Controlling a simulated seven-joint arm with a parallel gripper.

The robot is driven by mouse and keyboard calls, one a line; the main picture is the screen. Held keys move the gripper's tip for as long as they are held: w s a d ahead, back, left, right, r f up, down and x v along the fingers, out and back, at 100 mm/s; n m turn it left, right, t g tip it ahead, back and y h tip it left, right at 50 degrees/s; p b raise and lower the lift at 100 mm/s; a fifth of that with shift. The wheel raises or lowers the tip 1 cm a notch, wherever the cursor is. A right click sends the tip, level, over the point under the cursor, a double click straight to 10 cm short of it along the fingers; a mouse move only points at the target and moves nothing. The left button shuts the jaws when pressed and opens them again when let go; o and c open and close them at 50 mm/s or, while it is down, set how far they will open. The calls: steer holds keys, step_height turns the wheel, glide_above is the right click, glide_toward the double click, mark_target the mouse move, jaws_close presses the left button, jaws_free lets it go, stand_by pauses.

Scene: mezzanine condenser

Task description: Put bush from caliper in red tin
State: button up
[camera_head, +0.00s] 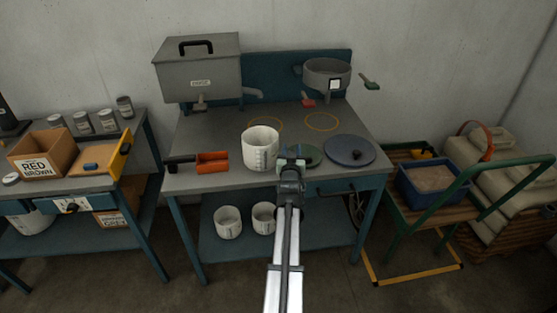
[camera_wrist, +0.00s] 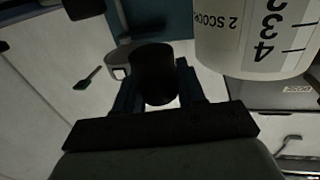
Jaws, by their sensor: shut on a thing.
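My gripper (camera_head: 291,160) is over the front of the workbench, just right of the white measuring cup (camera_head: 260,148). In the wrist view, its fingers (camera_wrist: 157,90) are shut on a dark cylindrical piece (camera_wrist: 155,72); whether this is the bush I cannot tell. The cup also shows close by at the upper right of the wrist view (camera_wrist: 255,35), its markings upside down. I cannot make out a caliper or a red tin for sure. An orange-red piece (camera_head: 212,161) with a black part lies at the bench's left front.
A grey lidded hopper (camera_head: 200,80) and a round strainer pot (camera_head: 327,78) stand at the back. A dark green disc (camera_head: 307,155) and a blue lid (camera_head: 349,150) lie right of the cup. A box marked RED BROWN (camera_head: 42,155) stands on the left table. A green cart (camera_head: 490,195) stands right.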

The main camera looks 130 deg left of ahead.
steer(key=shift+s+a+f, duration=0.15)
steer(key=shift+f, duration=0.9)
steer(key=shift+s+a+f, duration=0.15)
steer(key=shift+f, duration=0.95)
steer(key=shift+s+a+f, duration=0.15)
steer(key=shift+f, duration=0.9)
steer(key=o, duration=1.2)
steer(key=shift+f, duration=0.15)
